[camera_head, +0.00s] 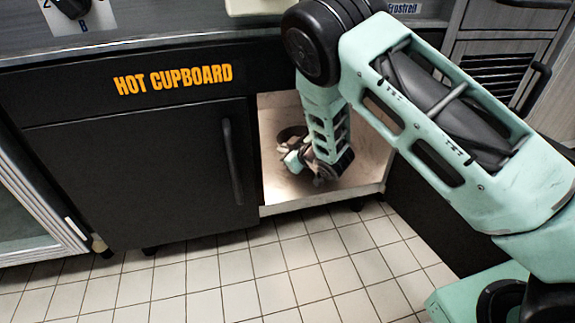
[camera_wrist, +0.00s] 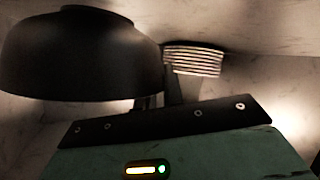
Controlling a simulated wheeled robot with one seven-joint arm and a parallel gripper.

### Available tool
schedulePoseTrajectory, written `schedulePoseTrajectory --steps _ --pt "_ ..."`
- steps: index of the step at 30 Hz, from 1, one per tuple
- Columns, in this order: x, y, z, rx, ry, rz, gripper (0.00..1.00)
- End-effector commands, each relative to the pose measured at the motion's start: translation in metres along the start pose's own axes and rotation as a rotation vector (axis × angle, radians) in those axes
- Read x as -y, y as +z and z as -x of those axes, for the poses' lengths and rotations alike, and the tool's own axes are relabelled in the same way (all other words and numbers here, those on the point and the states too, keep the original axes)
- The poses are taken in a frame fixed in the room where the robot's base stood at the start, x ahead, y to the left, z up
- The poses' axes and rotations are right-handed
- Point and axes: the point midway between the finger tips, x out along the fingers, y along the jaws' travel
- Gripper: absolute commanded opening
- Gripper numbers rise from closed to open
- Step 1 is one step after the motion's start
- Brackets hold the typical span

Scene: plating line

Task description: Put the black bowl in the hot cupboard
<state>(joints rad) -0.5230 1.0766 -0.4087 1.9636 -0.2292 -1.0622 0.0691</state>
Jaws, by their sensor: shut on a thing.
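The hot cupboard (camera_head: 135,165) is a black unit with orange lettering. Its left door is shut, and its right side is an open bay with a light metal floor (camera_head: 285,197). My arm reaches into this bay from the right. My gripper (camera_head: 291,148) is inside the bay, shut on the black bowl. The bowl (camera_wrist: 80,55) fills the upper left of the wrist view, with its wide part low and its narrow end up. In the head view the bowl (camera_head: 290,134) is small, dark and partly hidden by my gripper. I cannot tell whether it touches the cupboard floor.
A vertical handle (camera_head: 232,160) stands out from the shut door beside the opening. The tiled floor (camera_head: 230,275) in front is clear. A glass-fronted unit (camera_head: 25,215) stands at the left.

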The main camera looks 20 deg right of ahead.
Motion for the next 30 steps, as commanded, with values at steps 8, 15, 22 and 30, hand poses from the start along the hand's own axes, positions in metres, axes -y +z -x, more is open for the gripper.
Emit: schedulePoseTrajectory --steps 8,15,22,30 --pt "0.011 0.030 -0.015 -0.003 0.000 0.003 0.00" --pt "0.010 0.029 -0.015 -0.003 0.001 0.001 0.00" --pt "0.011 0.031 -0.015 -0.001 0.000 0.001 0.31" --pt "0.011 0.030 -0.015 -0.002 0.000 0.001 0.31"
